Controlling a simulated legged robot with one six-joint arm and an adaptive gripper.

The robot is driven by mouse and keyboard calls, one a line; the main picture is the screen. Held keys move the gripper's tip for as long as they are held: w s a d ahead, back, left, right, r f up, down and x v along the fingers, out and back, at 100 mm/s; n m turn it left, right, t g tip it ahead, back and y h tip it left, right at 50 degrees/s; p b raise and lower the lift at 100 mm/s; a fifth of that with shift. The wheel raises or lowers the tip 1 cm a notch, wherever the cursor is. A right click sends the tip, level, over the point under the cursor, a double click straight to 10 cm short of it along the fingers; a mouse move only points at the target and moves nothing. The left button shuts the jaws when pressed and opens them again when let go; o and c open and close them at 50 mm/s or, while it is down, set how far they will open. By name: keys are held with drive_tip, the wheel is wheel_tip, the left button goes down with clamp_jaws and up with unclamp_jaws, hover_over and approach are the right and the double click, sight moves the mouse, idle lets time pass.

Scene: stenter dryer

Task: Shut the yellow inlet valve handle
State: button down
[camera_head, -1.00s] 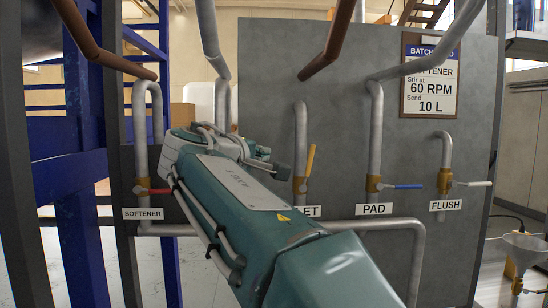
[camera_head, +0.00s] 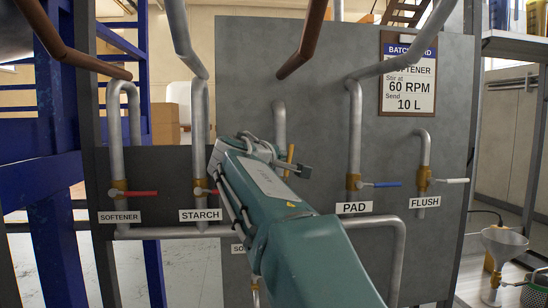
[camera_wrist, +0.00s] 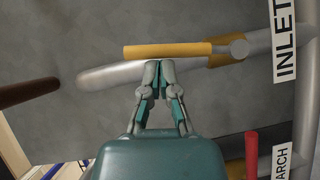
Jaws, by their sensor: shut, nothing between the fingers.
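The yellow inlet valve handle (camera_head: 289,160) stands nearly upright, in line with its pipe, partly hidden behind my gripper in the head view. In the wrist view the handle (camera_wrist: 167,50) lies level across the upper middle, joined at its right end to a grey pivot on a brass valve body (camera_wrist: 226,52). The INLET label (camera_wrist: 285,38) is at the right there. My gripper (camera_wrist: 158,64) is shut and empty, its fingertips right at the handle's lower edge in that picture, near its middle. I cannot tell whether they touch. My gripper (camera_head: 300,170) also shows in the head view.
The red starch handle (camera_head: 206,191) is close left of my arm; the red softener handle (camera_head: 140,193) is farther left. The blue pad handle (camera_head: 382,184) and white flush handle (camera_head: 453,180) are to the right. All four lie crosswise. Pipes run in front of the grey panel (camera_head: 310,90).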

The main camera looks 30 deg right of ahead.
drive_tip(key=shift+a+r, duration=0.1)
drive_tip(key=shift+a, duration=0.2)
drive_tip(key=shift+s+d+m+y, duration=0.15)
drive_tip(key=shift+d+m+y, duration=0.15)
drive_tip(key=shift+d+m, duration=0.15)
drive_tip(key=shift+d, duration=0.1)
drive_tip(key=shift+s+d+m+y, duration=0.45)
drive_tip(key=shift+d+m+y, duration=0.15)
drive_tip(key=shift+d+m, duration=0.15)
drive_tip(key=s+d+f+m+t+y, duration=0.1)
drive_tip(key=s+d+f+m+y, duration=0.2)
drive_tip(key=d+f+m+y, duration=0.3)
drive_tip(key=shift+m+y, duration=0.3)
drive_tip(key=shift+y, duration=0.2)
idle(0.5)
